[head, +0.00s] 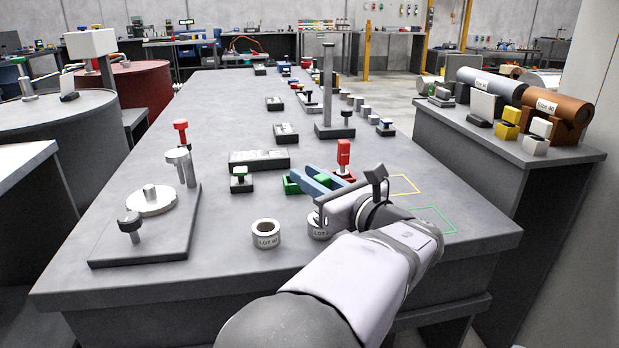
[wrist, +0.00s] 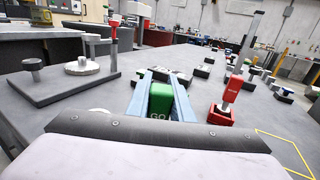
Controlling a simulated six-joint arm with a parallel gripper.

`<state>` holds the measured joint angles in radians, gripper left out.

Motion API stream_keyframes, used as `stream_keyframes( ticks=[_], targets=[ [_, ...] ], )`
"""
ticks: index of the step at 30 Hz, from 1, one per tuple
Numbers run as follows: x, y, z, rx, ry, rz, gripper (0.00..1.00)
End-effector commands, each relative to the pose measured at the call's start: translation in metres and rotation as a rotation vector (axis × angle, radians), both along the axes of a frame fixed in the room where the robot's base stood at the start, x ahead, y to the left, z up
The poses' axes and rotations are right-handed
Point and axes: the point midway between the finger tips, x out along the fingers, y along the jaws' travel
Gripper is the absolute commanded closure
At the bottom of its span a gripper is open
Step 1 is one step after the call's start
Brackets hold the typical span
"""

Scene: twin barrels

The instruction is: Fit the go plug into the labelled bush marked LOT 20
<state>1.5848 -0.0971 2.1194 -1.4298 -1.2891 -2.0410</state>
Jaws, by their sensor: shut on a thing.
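My gripper (head: 316,182) is shut on the green go plug (wrist: 160,101), whose block marked GO sits between the blue fingers in the wrist view. The plug's lower end is hidden, so I cannot tell whether it is clear of what lies below. A green holder (head: 291,185) shows beside the fingers in the head view. A second LOT bush (head: 317,227) is partly hidden by my wrist. I cannot read either number surely.
A red plug (head: 343,153) stands upright in a red holder just beyond my gripper. A grey plate with posts (head: 110,247) is at left. A dark block (head: 259,160) and a tall stand (head: 328,100) are farther back. Yellow and green outlines mark bare bench at right.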

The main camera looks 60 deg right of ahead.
Motion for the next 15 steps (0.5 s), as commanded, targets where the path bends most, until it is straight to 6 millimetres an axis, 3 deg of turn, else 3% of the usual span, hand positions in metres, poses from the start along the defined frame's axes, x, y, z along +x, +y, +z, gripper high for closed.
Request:
stream_keyframes(
  ticks=[15],
  targets=[
    [0.0000,0.0000,-0.0091,-0.002,0.000,0.000,1.00]
  ],
)
